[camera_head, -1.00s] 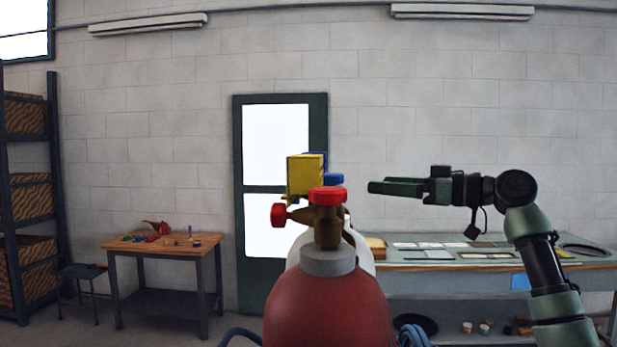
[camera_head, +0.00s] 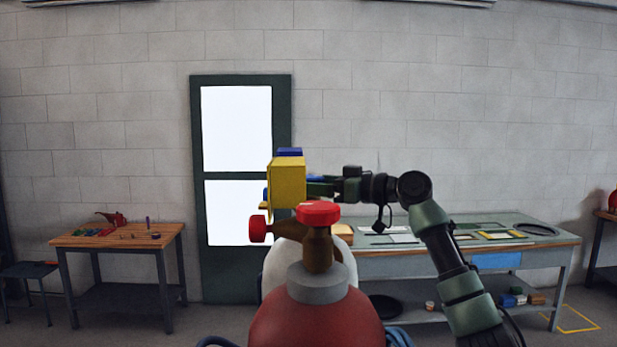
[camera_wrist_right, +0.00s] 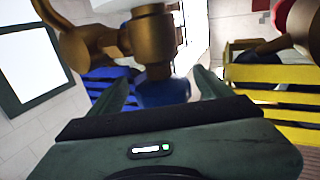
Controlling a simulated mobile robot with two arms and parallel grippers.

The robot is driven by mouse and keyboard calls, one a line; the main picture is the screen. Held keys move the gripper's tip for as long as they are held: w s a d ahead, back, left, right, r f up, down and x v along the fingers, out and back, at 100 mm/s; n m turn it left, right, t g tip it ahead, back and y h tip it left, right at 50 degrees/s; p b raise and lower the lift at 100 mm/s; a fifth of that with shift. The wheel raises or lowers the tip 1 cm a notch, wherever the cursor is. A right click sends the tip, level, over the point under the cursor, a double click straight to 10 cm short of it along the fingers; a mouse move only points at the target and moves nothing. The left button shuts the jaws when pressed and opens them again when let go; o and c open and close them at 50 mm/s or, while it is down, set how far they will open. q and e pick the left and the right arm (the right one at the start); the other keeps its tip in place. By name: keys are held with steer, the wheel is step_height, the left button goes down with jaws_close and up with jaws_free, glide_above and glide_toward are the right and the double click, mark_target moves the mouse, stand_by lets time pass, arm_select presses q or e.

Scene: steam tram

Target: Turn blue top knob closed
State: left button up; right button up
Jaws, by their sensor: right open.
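The blue top knob (camera_wrist_right: 163,90) sits on a brass valve (camera_wrist_right: 152,35) and lies between the two fingers of my right gripper (camera_wrist_right: 164,78) in the right wrist view. The fingers are open, one on each side of it; I cannot tell whether either touches it. In the head view only a sliver of the blue knob (camera_head: 315,178) shows by my right gripper (camera_head: 321,187), behind the yellow block. The white cylinder (camera_head: 344,262) stands below, partly hidden by the red one. My left gripper is not in view.
A red cylinder (camera_head: 315,322) with a red top knob (camera_head: 318,212) and red side knob (camera_head: 257,229) stands in front. A yellow block (camera_head: 286,183) is close to my gripper. A workbench (camera_head: 400,263) is behind on the right, a wooden table (camera_head: 120,238) on the left.

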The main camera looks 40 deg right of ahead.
steer(key=shift+s+r, duration=0.1)
steer(key=shift+s, duration=0.3)
steer(key=shift+c, duration=1.2)
steer(key=c, duration=1.1)
steer(key=shift+f+m+t+h+b, duration=0.2)
steer(key=shift+m+t+h+b, duration=0.1)
steer(key=shift+m+h+b, duration=0.55)
steer(key=shift+a+r+m+t+h+b, duration=0.15)
steer(key=shift+m+t+h+b, duration=0.3)
steer(key=shift+h, duration=0.8)
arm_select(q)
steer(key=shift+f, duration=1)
arm_select(e)
steer(key=shift+r+m+h, duration=0.1)
steer(key=shift+m+h, duration=0.9)
steer(key=shift+h, duration=0.4)
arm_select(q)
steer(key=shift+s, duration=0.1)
